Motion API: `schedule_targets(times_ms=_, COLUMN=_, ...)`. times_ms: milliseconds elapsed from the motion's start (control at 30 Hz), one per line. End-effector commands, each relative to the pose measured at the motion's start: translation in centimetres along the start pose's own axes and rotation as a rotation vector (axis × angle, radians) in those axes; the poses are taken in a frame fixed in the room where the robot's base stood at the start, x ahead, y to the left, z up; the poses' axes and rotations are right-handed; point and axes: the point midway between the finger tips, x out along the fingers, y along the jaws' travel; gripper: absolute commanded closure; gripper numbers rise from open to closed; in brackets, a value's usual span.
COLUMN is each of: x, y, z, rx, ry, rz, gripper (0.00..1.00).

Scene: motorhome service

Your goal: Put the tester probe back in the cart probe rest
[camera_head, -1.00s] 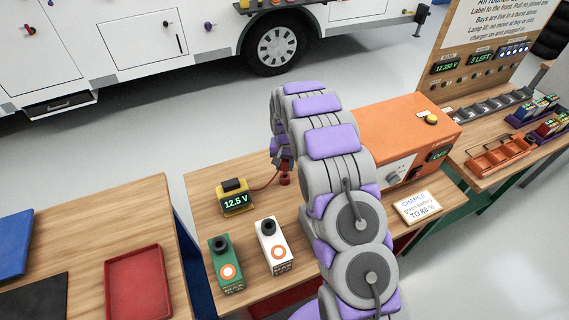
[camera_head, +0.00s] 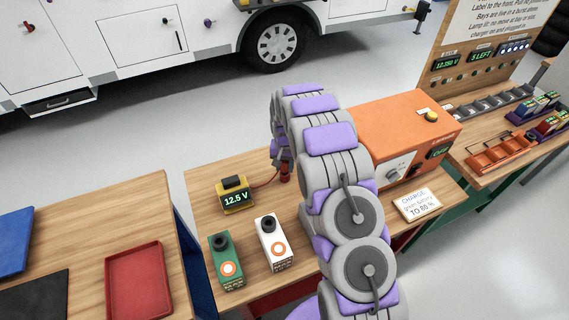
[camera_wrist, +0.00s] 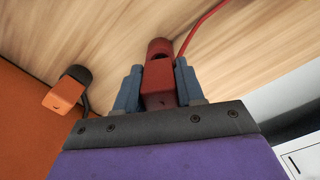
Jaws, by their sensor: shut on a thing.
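My gripper (camera_wrist: 159,84) is shut on the red tester probe (camera_wrist: 158,92) in the wrist view, with one blue-grey finger on each side. A short red cylinder (camera_wrist: 159,47), which looks like the probe rest, stands right at the probe's far end. I cannot tell whether the probe is inside it. In the head view this red cylinder (camera_head: 285,174) is on the wooden cart top, just below my gripper, which is mostly hidden by my arm. The yellow tester (camera_head: 236,198) reads 12.5 V, and its red lead runs toward the probe.
A green battery (camera_head: 226,263) and a white battery (camera_head: 273,243) stand at the cart's front. The orange charger (camera_head: 400,135) is at right, beside a charge sign (camera_head: 417,205). An orange block with a black end (camera_wrist: 65,92) shows at left in the wrist view. A red tray (camera_head: 138,285) lies on the left table.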

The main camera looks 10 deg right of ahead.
Motion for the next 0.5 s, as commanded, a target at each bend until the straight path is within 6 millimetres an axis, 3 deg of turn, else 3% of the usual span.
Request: schedule_targets(times_ms=500, x=1.4, y=0.0, z=0.0, rx=0.0, ry=0.001, rz=0.0, gripper=0.92)
